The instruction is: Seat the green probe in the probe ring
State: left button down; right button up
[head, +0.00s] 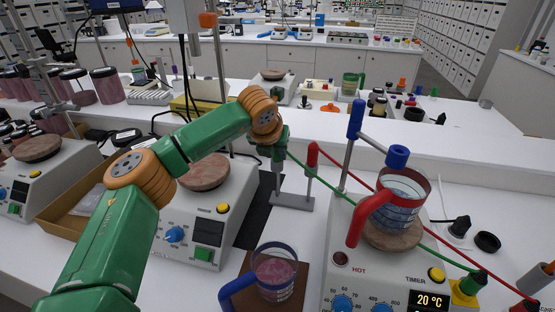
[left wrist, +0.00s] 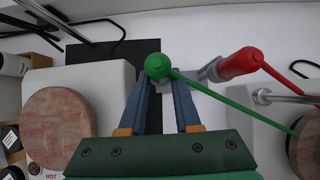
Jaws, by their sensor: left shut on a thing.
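My left gripper (head: 279,146) is shut on the green probe. In the left wrist view the probe's round green top (left wrist: 157,66) shows at the tips of the blue fingers (left wrist: 163,84), with its green cable running off to the right. A grey stand (head: 293,194) is below and just right of the gripper in the head view. The red probe (head: 312,157) stands upright at this stand. In the left wrist view a grey holder part (left wrist: 210,71) lies between the green top and the red probe (left wrist: 240,63); I take it for the probe ring, partly hidden. The right gripper is not in view.
A hotplate (head: 205,217) is left of the stand. Another hotplate (head: 394,277) at right bears a red-handled beaker (head: 402,198), with a blue-capped clamp rod (head: 355,120) beside it. Red and green cables cross there. A beaker of pink stuff (head: 275,275) is in front.

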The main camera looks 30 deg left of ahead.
pick_arm(q)
jog(key=shift+r+p, duration=0.55)
jog(key=shift+r, duration=0.3)
dwell(0.3)
notch_tip(320, 180, up, 16)
jog(key=p, duration=1)
jog(key=shift+r, duration=0.3)
dwell(0.4)
